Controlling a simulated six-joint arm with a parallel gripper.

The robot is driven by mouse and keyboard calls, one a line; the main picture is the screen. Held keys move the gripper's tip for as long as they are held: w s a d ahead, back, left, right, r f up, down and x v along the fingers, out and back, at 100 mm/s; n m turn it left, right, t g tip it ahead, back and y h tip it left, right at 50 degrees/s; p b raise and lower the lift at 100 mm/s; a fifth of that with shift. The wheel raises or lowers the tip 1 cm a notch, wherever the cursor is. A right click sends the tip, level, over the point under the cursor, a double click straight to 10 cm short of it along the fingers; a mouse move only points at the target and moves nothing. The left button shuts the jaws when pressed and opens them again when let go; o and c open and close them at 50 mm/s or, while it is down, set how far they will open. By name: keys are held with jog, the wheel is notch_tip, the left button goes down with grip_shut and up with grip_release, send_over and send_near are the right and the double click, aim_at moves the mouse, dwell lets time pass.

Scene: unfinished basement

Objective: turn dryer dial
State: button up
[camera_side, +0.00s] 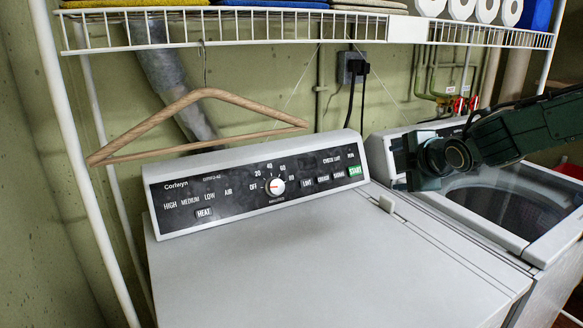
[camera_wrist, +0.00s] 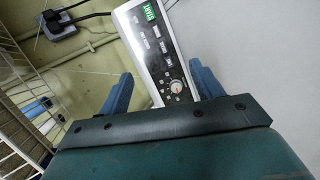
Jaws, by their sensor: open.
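The dryer dial (camera_side: 275,186) is a small round white knob on the black control panel (camera_side: 228,195) of the white dryer. An orange mark shows on the knob's left side, toward OFF. Numbers run in an arc above it. My gripper (camera_side: 405,165) is in the air to the right of the panel, beyond the green START button (camera_side: 355,172), apart from the dial. In the wrist view its two blue fingers (camera_wrist: 163,84) are spread wide and empty. The dial (camera_wrist: 175,87) shows between them, beyond the fingers.
A wooden hanger (camera_side: 195,97) hangs from the wire shelf (camera_side: 250,28) just above the panel. A washer with an open-looking tub (camera_side: 505,210) stands at right under my arm. A black plug and outlet (camera_side: 352,68) are on the wall behind. The dryer top (camera_side: 320,265) is clear.

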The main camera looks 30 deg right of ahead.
jog(key=w+a+f+n+t, duration=0.2)
jog(key=w+a+f+n, duration=0.1)
jog(key=w+n, duration=0.35)
jog(key=n+t+y, duration=0.3)
jog(key=n+t, duration=0.2)
jog(key=n, duration=1)
send_near(278, 187)
jog(key=s, duration=0.4)
jog(key=shift+s+r, duration=0.15)
jog(key=shift+s, duration=0.15)
jog(key=shift+w, duration=0.1)
jog(key=shift+w, duration=6.8)
